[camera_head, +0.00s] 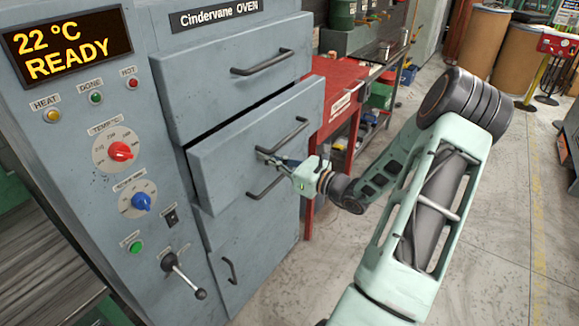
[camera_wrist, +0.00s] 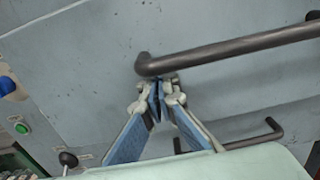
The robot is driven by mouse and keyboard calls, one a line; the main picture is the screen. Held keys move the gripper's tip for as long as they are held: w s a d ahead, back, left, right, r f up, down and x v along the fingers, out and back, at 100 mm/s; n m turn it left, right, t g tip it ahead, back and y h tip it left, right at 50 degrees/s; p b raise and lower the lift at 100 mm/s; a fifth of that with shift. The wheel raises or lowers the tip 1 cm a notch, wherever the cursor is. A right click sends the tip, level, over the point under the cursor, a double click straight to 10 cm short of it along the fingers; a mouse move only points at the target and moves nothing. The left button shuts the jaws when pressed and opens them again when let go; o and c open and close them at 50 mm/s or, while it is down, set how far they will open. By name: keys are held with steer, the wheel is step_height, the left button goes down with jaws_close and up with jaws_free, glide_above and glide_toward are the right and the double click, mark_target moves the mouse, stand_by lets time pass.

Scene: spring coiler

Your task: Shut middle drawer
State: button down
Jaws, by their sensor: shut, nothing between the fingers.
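The middle drawer (camera_head: 225,165) of the grey oven cabinet stands out a little, with a dark gap along its upper edge. Two dark bar handles show on this part of the front, an upper one (camera_head: 281,135) and a lower one (camera_head: 268,185). My gripper (camera_head: 268,157) is shut and empty, with its fingertips at the drawer front between the two bars. In the wrist view, my fingertips (camera_wrist: 160,86) are just below the left end of the upper bar (camera_wrist: 230,50). I cannot tell whether they touch the bar or the panel.
The top drawer (camera_head: 190,85) is above, and a lower door (camera_head: 255,260) with an upright handle is below. A control panel with knobs and a lever (camera_head: 183,275) is at the left. A red workbench (camera_head: 338,85) stands close behind. Open floor (camera_head: 510,230) lies right.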

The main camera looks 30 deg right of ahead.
steer(key=x, duration=0.5)
steer(key=shift+w+a, duration=0.15)
steer(key=shift+w, duration=0.2)
steer(key=shift+w+r, duration=0.1)
steer(key=shift+w, duration=0.05)
steer(key=shift+a, duration=0.1)
